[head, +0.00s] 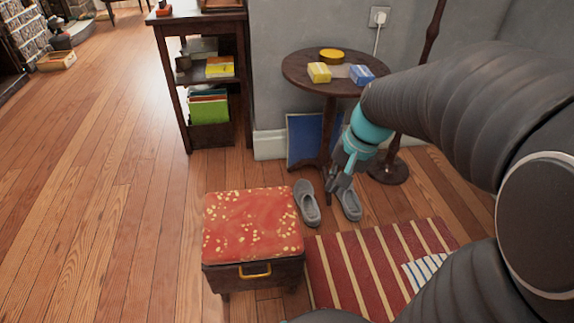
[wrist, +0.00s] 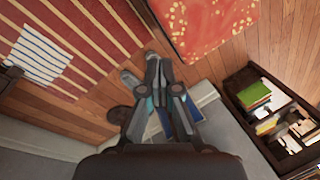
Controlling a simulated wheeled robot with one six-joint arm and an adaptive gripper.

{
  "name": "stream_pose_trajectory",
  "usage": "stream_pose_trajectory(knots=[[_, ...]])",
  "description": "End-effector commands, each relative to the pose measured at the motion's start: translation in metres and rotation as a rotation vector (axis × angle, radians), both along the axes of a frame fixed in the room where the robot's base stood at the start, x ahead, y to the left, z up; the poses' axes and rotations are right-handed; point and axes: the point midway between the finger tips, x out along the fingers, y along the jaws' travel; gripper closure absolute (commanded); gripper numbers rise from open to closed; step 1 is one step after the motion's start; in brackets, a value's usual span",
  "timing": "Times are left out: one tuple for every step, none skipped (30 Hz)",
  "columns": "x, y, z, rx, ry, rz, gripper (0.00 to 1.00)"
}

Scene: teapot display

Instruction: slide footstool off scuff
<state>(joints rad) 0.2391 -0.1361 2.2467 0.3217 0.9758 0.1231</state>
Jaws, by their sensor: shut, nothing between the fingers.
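The footstool (head: 252,228) has a red cushion with pale yellow spots, a dark wooden body and a yellow handle on its front. It stands on the floorboards left of the rug, and its cushion also shows at the top of the wrist view (wrist: 208,22). Two grey slip-on shoes, a left one (head: 307,204) and a right one (head: 349,204), lie at its right. The left shoe is close against the stool's side; I cannot tell whether they touch. No floor mark shows. My gripper (head: 338,187) is shut and empty above the shoes, apart from the stool.
A red striped rug (head: 345,265) with a blue-and-white striped cloth (head: 425,271) lies right of the stool. A round table (head: 300,72), a lamp base (head: 389,172) and a blue panel (head: 303,143) stand behind. A bookshelf (head: 188,125) stands behind left. Floor left is clear.

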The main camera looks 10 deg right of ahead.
Motion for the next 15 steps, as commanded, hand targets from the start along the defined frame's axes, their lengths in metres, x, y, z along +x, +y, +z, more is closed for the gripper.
stream_pose_trajectory(knots=[[0.011, -0.006, -0.016, 0.035, 0.041, -0.048, 1.0], [0.016, -0.009, -0.023, 0.055, 0.062, -0.075, 1.0], [0.024, -0.012, -0.033, 0.081, 0.089, -0.111, 1.0], [0.03, -0.015, -0.041, 0.101, 0.11, -0.139, 1.0], [0.036, -0.018, -0.048, 0.12, 0.13, -0.166, 1.0], [0.043, -0.022, -0.059, 0.147, 0.157, -0.204, 1.0], [0.048, -0.025, -0.067, 0.165, 0.177, -0.232, 1.0], [0.053, -0.028, -0.076, 0.185, 0.198, -0.26, 1.0], [0.06, -0.032, -0.088, 0.209, 0.225, -0.298, 1.0], [0.065, -0.036, -0.098, 0.23, 0.246, -0.327, 1.0], [0.07, -0.039, -0.107, 0.248, 0.266, -0.356, 1.0], [0.076, -0.043, -0.12, 0.274, 0.293, -0.394, 1.0], [0.08, -0.047, -0.13, 0.292, 0.313, -0.422, 1.0], [0.084, -0.05, -0.14, 0.312, 0.334, -0.452, 1.0], [0.09, -0.055, -0.154, 0.337, 0.361, -0.489, 1.0]])
